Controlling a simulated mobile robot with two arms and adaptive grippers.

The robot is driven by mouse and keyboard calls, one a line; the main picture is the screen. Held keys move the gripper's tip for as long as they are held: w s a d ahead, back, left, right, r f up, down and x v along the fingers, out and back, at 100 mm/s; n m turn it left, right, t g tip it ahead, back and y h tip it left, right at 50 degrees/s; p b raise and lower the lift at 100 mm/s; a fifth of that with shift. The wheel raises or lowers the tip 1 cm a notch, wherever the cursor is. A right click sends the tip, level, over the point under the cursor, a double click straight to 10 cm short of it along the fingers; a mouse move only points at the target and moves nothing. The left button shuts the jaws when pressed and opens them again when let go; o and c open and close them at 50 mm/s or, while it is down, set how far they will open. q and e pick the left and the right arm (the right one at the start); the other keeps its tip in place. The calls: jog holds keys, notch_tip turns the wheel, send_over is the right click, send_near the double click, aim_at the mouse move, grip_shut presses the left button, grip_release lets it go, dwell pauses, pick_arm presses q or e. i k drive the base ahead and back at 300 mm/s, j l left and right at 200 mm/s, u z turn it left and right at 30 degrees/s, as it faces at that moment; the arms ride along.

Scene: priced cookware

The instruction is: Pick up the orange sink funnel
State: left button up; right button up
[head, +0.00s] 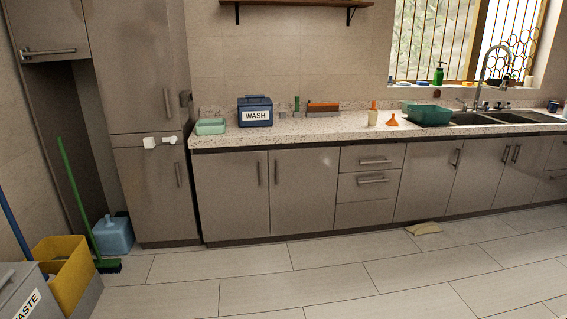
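The orange sink funnel (392,120) is small and stands on the counter in the head view. It appears to rest wide end down with its narrow end up. It sits between a pale cream container (372,116) on its left and a dark green basin (429,115) on its right, apart from both. Neither of my grippers shows in the head view, and the funnel is some distance away across the floor.
The speckled counter (334,130) runs along the back wall, with a blue WASH box (255,112), a light green tray (211,126) and a sink (490,118). A beige cloth-like item (424,229) lies on the otherwise clear middle floor. A yellow bin (62,270) and green broom (80,200) stand left.

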aim_at(392, 122)
jog(key=i+z, duration=0.15)
jog(key=i, duration=0.4)
jog(key=i+j+z, duration=0.15)
jog(key=i, duration=0.4)
jog(key=i+j+z, duration=0.15)
jog(key=i, duration=0.35)
jog(key=i+j+z, duration=0.15)
jog(key=i, duration=0.4)
jog(key=i+l+z, duration=0.2)
jog(key=i+z, duration=0.6)
jog(key=i, duration=0.2)
jog(key=i+j+z, duration=0.15)
jog(key=i+z, duration=0.25)
jog(key=i, duration=0.15)
jog(key=i+l+u, duration=0.1)
jog(key=i+u, duration=0.2)
jog(key=i, duration=0.15)
jog(key=i+l+u, duration=0.6)
jog(key=i, duration=0.2)
